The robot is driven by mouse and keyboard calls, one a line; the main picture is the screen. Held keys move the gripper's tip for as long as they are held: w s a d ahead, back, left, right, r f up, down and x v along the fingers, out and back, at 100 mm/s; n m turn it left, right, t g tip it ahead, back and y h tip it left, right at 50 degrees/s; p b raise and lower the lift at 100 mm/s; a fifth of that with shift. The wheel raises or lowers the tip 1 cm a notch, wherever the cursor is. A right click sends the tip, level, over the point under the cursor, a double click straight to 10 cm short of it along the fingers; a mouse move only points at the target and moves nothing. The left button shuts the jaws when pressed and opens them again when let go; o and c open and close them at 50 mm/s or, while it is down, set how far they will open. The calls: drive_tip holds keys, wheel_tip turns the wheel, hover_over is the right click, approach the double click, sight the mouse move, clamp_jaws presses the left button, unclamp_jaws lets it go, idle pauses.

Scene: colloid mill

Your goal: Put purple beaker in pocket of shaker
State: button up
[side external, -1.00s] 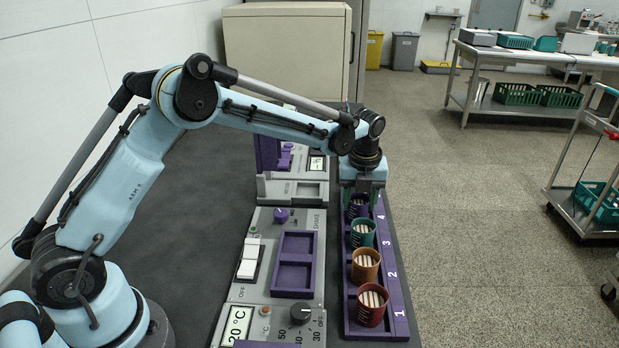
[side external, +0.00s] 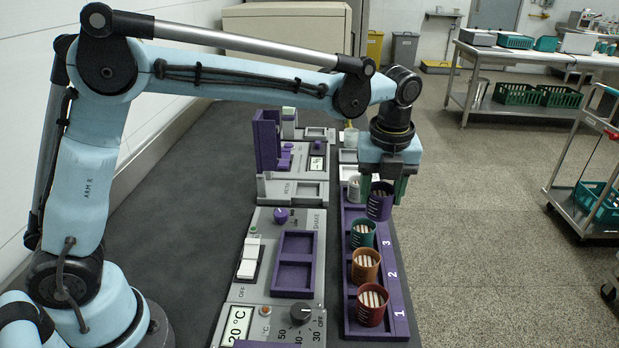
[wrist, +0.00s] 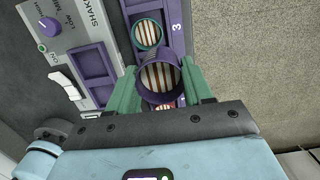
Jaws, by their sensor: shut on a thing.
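My gripper (side external: 383,182) is shut on the purple beaker (side external: 380,203) and holds it above the far end of the purple numbered rack. In the wrist view the beaker (wrist: 158,80) sits upright between the two green fingers (wrist: 160,92), with pale striped contents inside. The shaker (side external: 273,250) is the grey unit left of the rack. Its purple two-pocket tray (side external: 295,264) is empty, and it also shows in the wrist view (wrist: 92,74).
The purple rack (side external: 396,290) holds a green beaker (side external: 362,235), an orange beaker (side external: 365,266) and a red beaker (side external: 371,304). A hotplate panel (side external: 240,325) with a 20 °C display is in front of the shaker.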

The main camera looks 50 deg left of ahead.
drive_tip(key=s+r, duration=0.3)
drive_tip(key=s, duration=1.4)
drive_tip(key=w+a+f, duration=0.2)
drive_tip(key=a, duration=0.1)
drive_tip(key=w+a+f, duration=0.2)
drive_tip(key=a+f, duration=0.1)
drive_tip(key=w+a+f, duration=0.2)
drive_tip(key=a, duration=0.2)
drive_tip(key=shift+f, duration=2.2)
drive_tip(key=shift+f, duration=0.1)
drive_tip(key=o, duration=1)
drive_tip(key=shift+o, duration=0.2)
